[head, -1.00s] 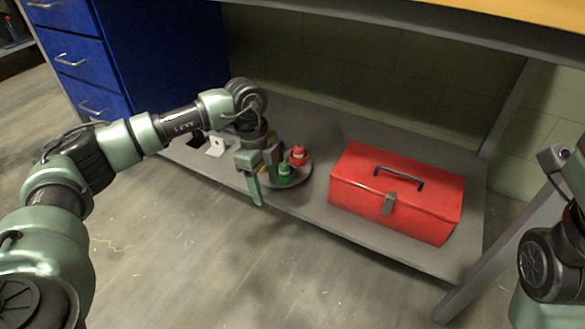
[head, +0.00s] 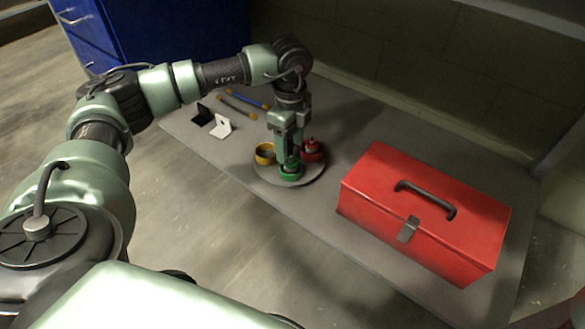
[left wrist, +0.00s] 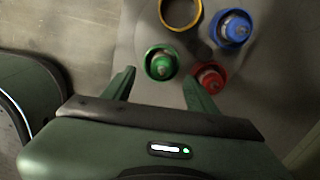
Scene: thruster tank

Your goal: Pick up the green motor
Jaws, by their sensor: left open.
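The green motor (head: 291,172) stands on a round grey plate (head: 275,179) on the low shelf. It also shows in the left wrist view (left wrist: 161,64), just beyond the gap between the fingers and nearer the left finger. My left gripper (head: 287,156) points down over the plate, open and empty, close to the green motor. In the left wrist view the open fingers (left wrist: 160,90) show nothing held. I cannot tell whether a finger touches the motor. My right gripper is out of view.
A red motor (head: 313,151), a yellow ring-shaped part (head: 264,150) and a blue motor (left wrist: 233,28) share the plate. A red toolbox (head: 430,205) stands to the right. Black and white brackets (head: 220,126) and two rods (head: 238,106) lie to the left. A blue drawer cabinet (head: 150,35) stands behind.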

